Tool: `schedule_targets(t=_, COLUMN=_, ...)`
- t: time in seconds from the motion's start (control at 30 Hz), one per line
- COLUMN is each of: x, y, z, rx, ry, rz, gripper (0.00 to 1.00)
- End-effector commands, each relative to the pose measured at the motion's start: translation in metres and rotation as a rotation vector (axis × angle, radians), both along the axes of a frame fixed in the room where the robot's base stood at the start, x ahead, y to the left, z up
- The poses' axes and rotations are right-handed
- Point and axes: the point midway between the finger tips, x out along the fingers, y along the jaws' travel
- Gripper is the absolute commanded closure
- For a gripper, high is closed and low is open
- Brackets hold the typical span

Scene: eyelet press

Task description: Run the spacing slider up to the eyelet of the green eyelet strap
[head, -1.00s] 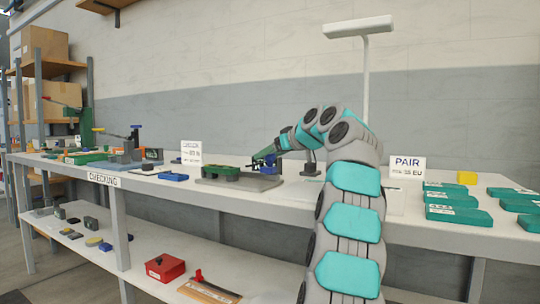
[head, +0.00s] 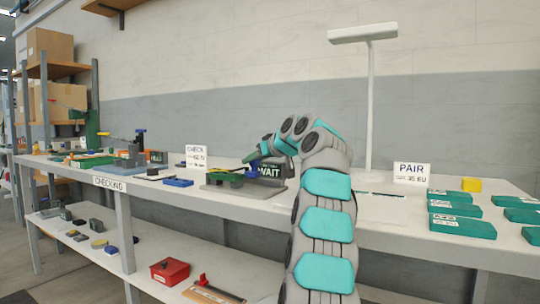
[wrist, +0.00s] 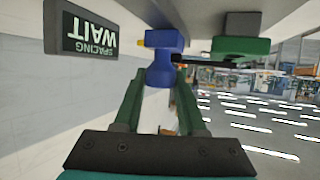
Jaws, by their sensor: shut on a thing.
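The spacing station's grey base (head: 262,191) stands on the bench, left of my arm. A green piece, probably the green eyelet strap (head: 222,178), lies on its left part and also seems to show in the wrist view (wrist: 240,47). Its eyelet cannot be made out. A blue handle, probably the spacing slider's (wrist: 164,62), stands between my green fingers in the wrist view. My gripper (wrist: 160,82) is shut on it. In the head view my gripper (head: 249,159) reaches down to the station from the right. The strap is apart from the handle, to its right in the wrist view.
A dark display (head: 270,170) reading WAIT stands behind the station; it shows upside down in the wrist view (wrist: 90,33). A CHECK sign (head: 196,157) and blue block (head: 178,182) are left. A PAIR sign (head: 411,173) and several green boxes (head: 462,227) are right.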

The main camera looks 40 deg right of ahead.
Motion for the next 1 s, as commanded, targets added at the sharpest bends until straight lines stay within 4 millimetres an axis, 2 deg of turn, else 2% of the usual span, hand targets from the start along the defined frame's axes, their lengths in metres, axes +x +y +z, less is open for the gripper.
schedule_targets(t=0.03, x=0.013, y=0.006, z=0.003, rx=0.001, ry=0.005, rz=0.005, gripper=1.0)
schedule_targets(t=0.2, x=0.036, y=0.015, z=0.002, rx=0.0, ry=0.002, rz=0.001, gripper=1.0)
schedule_targets(t=0.53, x=0.041, y=0.02, z=-0.002, rx=0.001, ry=0.004, rz=0.006, gripper=1.0)
schedule_targets(t=0.57, x=0.041, y=0.02, z=-0.002, rx=0.001, ry=0.004, rz=0.006, gripper=0.6)
schedule_targets(t=0.83, x=0.04, y=0.019, z=-0.001, rx=0.001, ry=0.002, rz=0.004, gripper=0.3)
schedule_targets(t=1.0, x=0.039, y=0.017, z=-0.001, rx=0.0, ry=0.001, rz=0.002, gripper=0.3)
